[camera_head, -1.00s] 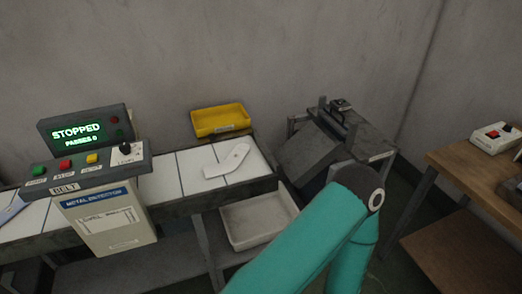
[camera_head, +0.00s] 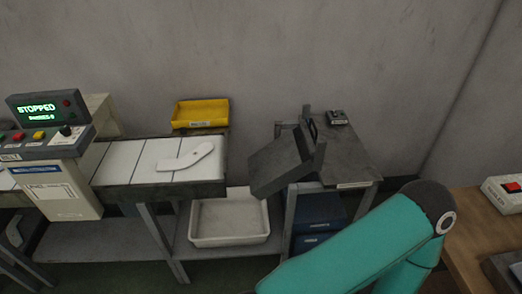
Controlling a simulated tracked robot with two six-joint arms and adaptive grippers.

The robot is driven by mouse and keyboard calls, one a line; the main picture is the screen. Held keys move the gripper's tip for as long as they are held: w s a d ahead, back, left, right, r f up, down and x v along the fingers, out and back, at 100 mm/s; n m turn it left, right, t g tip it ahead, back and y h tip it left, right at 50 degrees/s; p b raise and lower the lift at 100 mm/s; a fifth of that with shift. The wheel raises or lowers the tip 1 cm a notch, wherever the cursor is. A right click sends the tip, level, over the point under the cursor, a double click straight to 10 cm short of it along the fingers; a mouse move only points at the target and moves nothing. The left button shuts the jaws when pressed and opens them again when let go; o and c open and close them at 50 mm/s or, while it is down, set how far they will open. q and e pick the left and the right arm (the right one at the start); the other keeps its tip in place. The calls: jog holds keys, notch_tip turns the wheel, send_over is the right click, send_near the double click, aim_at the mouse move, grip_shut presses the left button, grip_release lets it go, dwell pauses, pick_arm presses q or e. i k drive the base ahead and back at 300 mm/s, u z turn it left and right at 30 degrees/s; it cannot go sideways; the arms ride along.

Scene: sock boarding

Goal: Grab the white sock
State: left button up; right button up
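A flat white bent piece (camera_head: 187,158), shaped like a sock, lies on the white slatted belt (camera_head: 122,163) near its right end. A small dark mark shows on it. A teal arm of mine fills the lower right of the head view, and its gripper is out of the picture. My other gripper is not in view either. Nothing touches the white piece.
A metal detector (camera_head: 62,188) with a "STOPPED" display stands over the belt at left. A yellow tray (camera_head: 200,113) sits behind the belt. A white bin (camera_head: 231,240) is below the belt's end. A grey tilted chute (camera_head: 280,165) and a wooden table (camera_head: 466,238) are at right.

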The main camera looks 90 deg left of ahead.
aim_at(194, 156)
jog(key=z, duration=0.45)
jog(key=i, duration=0.45)
jog(key=u, duration=2.2)
jog(key=i, duration=0.25)
jog(key=u, duration=2.25)
jog(key=k, duration=0.45)
jog(key=u, duration=0.45)
jog(key=i, duration=1.5)
jog(key=z, duration=0.35)
